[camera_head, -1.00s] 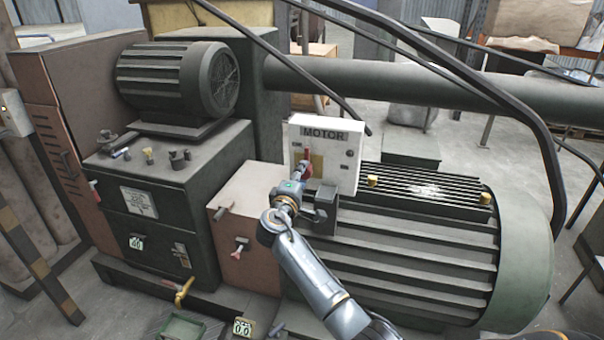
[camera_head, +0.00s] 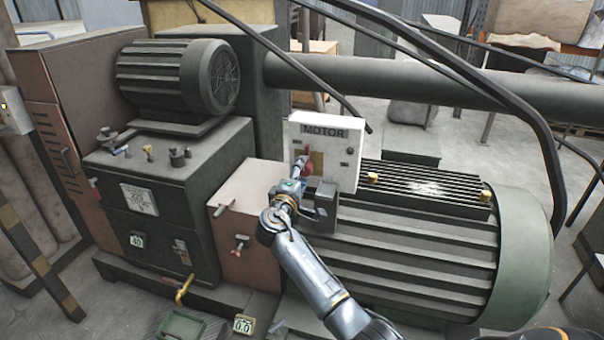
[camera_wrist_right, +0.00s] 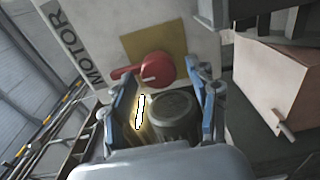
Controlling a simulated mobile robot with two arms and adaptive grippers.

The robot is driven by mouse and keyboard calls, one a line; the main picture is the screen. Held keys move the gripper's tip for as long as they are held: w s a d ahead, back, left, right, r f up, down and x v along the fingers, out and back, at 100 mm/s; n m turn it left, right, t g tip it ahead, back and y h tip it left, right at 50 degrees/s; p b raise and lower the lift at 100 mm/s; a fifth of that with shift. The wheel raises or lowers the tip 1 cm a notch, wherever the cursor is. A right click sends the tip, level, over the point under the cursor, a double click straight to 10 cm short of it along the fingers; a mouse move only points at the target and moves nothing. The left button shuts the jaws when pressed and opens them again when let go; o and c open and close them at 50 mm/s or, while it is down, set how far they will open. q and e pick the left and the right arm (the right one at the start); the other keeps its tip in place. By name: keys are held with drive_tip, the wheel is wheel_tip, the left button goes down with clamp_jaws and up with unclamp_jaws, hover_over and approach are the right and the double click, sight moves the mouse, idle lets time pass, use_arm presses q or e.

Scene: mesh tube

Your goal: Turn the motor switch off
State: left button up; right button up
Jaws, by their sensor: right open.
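In the head view this gripper (camera_head: 303,184) is right in front of the box. My left gripper is not in view.
A reddish-brown box (camera_head: 252,222) and a dark machine cabinet (camera_head: 165,200) stand to the left. A thick pipe (camera_head: 400,88) and black bent rails cross behind and above.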

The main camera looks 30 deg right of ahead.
drive_tip(key=v, duration=1.1)
drive_tip(key=shift+s+a, duration=0.2)
drive_tip(key=shift+f, duration=0.15)
